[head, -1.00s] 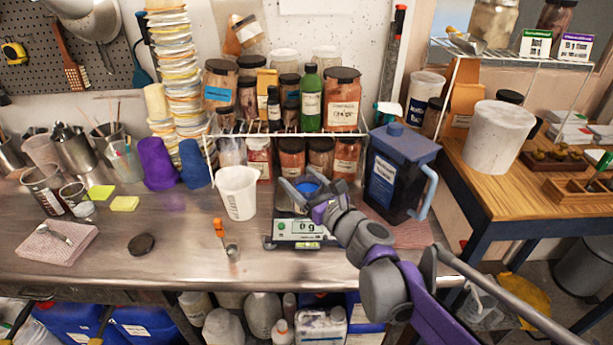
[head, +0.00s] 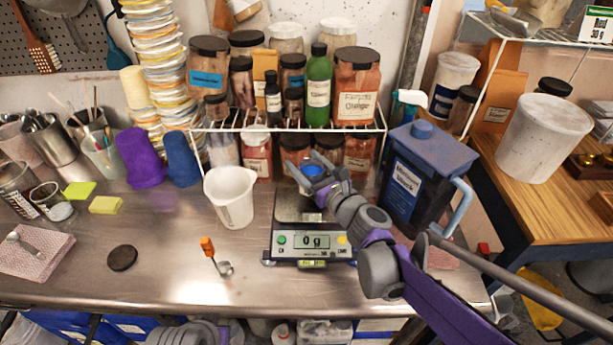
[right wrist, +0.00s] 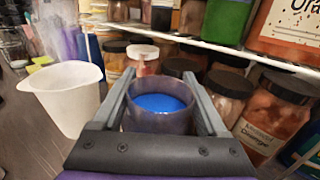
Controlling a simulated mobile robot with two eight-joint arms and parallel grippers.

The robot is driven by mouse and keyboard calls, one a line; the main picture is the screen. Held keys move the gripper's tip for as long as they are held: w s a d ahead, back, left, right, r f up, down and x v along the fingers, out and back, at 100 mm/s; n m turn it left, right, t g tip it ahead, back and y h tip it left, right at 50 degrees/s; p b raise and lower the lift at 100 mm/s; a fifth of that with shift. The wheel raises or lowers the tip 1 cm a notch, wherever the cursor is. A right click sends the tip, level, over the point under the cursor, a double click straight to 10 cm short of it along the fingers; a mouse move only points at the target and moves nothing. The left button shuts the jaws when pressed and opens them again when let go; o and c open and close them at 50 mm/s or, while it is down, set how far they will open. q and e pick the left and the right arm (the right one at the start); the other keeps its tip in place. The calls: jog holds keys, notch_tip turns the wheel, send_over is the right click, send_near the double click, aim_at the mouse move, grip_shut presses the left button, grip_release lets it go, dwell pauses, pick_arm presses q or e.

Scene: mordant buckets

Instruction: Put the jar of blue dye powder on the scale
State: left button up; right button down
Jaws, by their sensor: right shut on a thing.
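The jar of blue dye powder (head: 312,170) is a small clear jar with bright blue powder inside. My right gripper (head: 309,174) is shut on it, and the right wrist view shows the jar (right wrist: 160,113) upright between the two fingers. The scale (head: 311,243) stands on the steel bench, its display reading 0 g. In the head view the jar appears over the back edge of the scale's dark plate, seemingly raised; the exact gap is hard to tell. The gripper hides part of the jar and plate. My left gripper is not in view.
A wire rack (head: 222,128) with jars on and under it stands close behind the scale. A white beaker (head: 231,196) is left of the scale, a dark blue lidded container (head: 420,178) right. An orange-handled spoon (head: 208,247) lies front left. The front bench is mostly clear.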

jog(key=shift+w+f, duration=0.1)
jog(key=shift+f, duration=1.8)
jog(key=shift+f+b, duration=0.2)
jog(key=shift+b, duration=0.15)
grip_release()
jog(key=shift+r, duration=0.1)
jog(key=shift+r, duration=0.1)
jog(key=shift+s+d, duration=0.15)
jog(key=shift+s, duration=0.05)
jog(key=v, duration=1.1)
jog(key=shift+s+d, duration=0.15)
jog(key=shift+s, duration=0.05)
